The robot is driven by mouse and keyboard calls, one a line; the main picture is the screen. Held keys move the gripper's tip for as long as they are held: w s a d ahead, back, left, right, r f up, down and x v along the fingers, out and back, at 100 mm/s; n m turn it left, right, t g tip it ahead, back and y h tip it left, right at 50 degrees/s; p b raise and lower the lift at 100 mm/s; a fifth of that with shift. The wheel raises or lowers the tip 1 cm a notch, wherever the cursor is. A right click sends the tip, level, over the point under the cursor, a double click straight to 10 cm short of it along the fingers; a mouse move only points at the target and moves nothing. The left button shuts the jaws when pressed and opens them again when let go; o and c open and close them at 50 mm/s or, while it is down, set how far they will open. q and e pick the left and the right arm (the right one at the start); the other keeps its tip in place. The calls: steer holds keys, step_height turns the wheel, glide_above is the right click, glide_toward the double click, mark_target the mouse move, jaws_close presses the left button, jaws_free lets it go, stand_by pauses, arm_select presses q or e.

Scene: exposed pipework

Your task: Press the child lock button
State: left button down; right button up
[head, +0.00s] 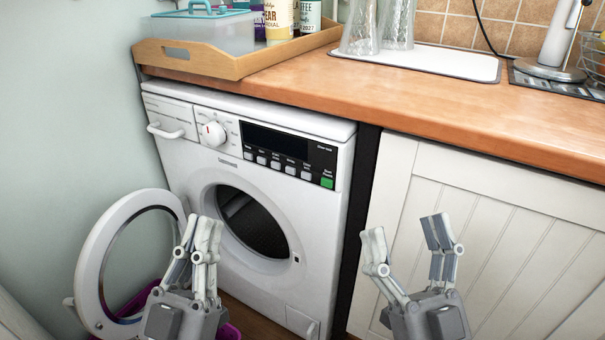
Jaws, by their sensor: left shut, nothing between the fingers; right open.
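A white washing machine (322,224) stands under the counter, with its round door (90,267) swung open to the left. Its black control panel (273,141) has a row of small pale buttons (276,164) and a green button (327,183) at the right end. The labels are too small to tell which is the child lock button. My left gripper (207,226) is shut and empty, in front of the machine, below the panel and beside the open door. My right gripper (405,236) is open and empty, in front of the white cabinet, right of the machine. Neither touches the panel.
A wooden counter (420,108) overhangs the machine. It holds a wooden tray (190,62) with a container and bottles, and glasses (379,25) on a white mat (440,62). A white cabinet (510,210) stands to the right. Something purple (229,331) lies low behind my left gripper.

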jaws_close()
stand_by(0.4)
stand_by(1.2)
